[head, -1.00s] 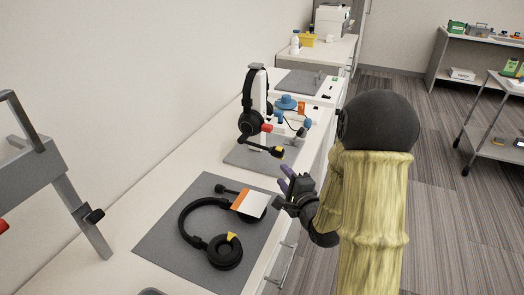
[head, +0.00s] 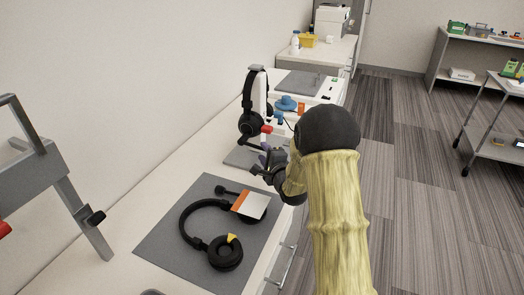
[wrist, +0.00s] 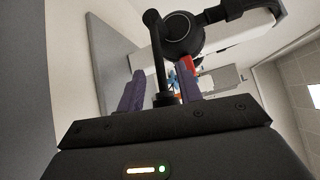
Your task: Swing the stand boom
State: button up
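A black headset (head: 249,118) hangs on a white stand in the head view. Its earcup shows large in the wrist view (wrist: 180,36). The headset's black boom (head: 249,144) reaches out from the lower earcup toward my gripper. In the wrist view the boom (wrist: 155,55) runs down between my two purple fingers. My gripper (head: 264,160) is at the boom's outer end in the head view, where its own hand hides the tip. The fingers look apart (wrist: 160,88), with visible gaps beside the boom; I cannot tell whether either finger touches it.
A second headset (head: 190,222) lies on a grey mat (head: 160,250) nearer on the white counter, with an orange and white card on it. A grey frame (head: 62,185) stands at left. Blue and orange items (head: 287,103) sit behind the stand.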

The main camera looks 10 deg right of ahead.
jog(key=shift+x, duration=1.1)
grip_shut()
jog(key=shift+d+r, duration=0.1)
